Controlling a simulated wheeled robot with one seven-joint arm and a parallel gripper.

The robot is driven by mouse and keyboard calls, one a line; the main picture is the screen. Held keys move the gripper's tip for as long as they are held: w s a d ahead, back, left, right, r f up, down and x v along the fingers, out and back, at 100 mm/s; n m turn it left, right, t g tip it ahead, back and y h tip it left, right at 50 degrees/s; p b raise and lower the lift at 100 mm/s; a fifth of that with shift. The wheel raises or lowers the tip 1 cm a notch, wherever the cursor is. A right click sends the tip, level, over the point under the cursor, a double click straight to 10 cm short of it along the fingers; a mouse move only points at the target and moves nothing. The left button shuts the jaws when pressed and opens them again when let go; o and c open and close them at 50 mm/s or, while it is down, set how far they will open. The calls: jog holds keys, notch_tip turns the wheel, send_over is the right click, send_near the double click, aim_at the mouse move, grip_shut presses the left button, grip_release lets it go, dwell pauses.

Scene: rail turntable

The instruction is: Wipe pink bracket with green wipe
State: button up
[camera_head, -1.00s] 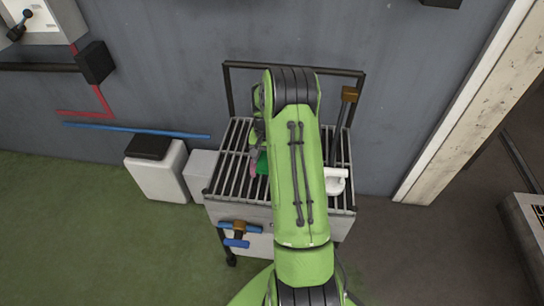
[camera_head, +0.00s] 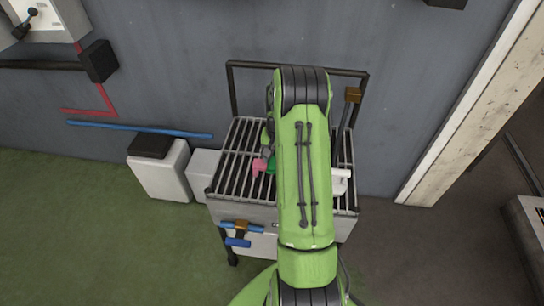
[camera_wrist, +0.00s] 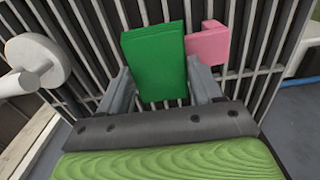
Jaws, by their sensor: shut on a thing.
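The green wipe (camera_wrist: 156,62) is a flat green block, held between the two fingers of my gripper (camera_wrist: 163,95) in the wrist view. A bit of the wipe (camera_head: 269,165) shows in the head view beside my arm. The pink bracket (camera_wrist: 207,44) lies on the slatted rack just right of the wipe in the wrist view, very close to its edge; I cannot tell whether they touch. In the head view the bracket (camera_head: 259,167) shows at the left of my arm. My arm hides most of the gripper there.
The slatted cart top (camera_head: 228,172) has a dark rail at its back. A white fitting (camera_head: 340,181) sits at its right, also seen in the wrist view (camera_wrist: 38,60). A brown-topped dark handle (camera_head: 352,96) stands behind it. A white bin (camera_head: 160,172) is left of the cart.

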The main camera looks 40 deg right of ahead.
notch_tip(320, 180, up, 8)
jog(key=p, duration=0.6)
jog(key=shift+r, duration=0.1)
dwell(0.3)
jog(key=w+a+f+n, duration=0.1)
jog(key=a+f+n, duration=0.1)
jog(key=a, duration=0.7)
jog(key=w+a+f+n, duration=0.1)
jog(key=a+f+n, duration=0.2)
jog(key=a, duration=0.6)
jog(key=w+a+f+n, duration=0.1)
jog(key=a+f+n, duration=0.2)
jog(key=a, duration=0.7)
jog(key=n, duration=0.2)
jog(key=shift+w+n, duration=0.25)
jog(key=shift+n, duration=0.05)
jog(key=shift+a, duration=0.1)
